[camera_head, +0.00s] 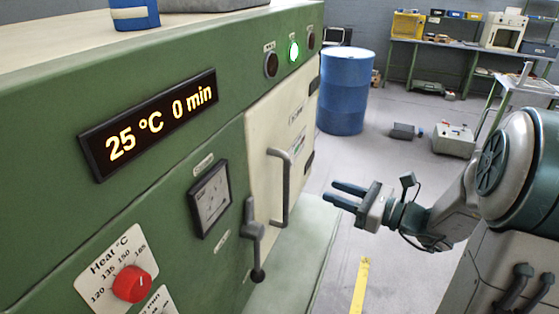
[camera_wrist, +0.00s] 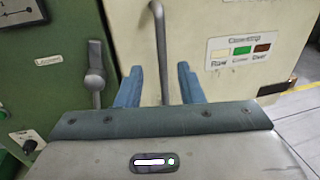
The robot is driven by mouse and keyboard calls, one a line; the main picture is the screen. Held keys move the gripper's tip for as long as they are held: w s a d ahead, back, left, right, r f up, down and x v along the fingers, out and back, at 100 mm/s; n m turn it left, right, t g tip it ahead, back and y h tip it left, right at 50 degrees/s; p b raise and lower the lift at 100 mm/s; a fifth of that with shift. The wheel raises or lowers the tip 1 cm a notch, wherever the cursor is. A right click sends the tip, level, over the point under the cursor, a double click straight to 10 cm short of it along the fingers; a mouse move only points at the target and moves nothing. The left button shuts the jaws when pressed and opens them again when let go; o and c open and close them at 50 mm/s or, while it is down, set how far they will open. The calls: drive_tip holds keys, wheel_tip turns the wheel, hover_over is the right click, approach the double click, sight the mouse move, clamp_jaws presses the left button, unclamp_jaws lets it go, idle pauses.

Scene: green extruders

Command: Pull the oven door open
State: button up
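The oven door (camera_head: 268,150) is a cream panel on the green machine and appears closed. A grey vertical bar handle (camera_head: 287,185) is fixed to it. A grey lever latch (camera_head: 254,240) hangs on the green frame left of the door. In the wrist view, the door (camera_wrist: 225,70) fills the right, the bar handle (camera_wrist: 161,50) is between my fingers' lines, and the latch (camera_wrist: 95,75) is to the left. My gripper (camera_head: 340,195) is open and empty, its fingers pointing at the handle with a gap. It also shows in the wrist view (camera_wrist: 160,85).
The green machine (camera_head: 150,150) has a display reading 25 °C, 0 min, and a red heat knob (camera_head: 132,283). A blue barrel (camera_head: 345,90) stands beyond it. A low ledge (camera_head: 295,265) runs under the door. The floor near my arm is clear.

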sight(289, 173)
drive_tip(key=p+x, duration=0.2)
drive_tip(key=x, duration=1.2)
drive_tip(key=shift+r, duration=0.25)
drive_tip(key=shift+d, duration=0.1)
clamp_jaws()
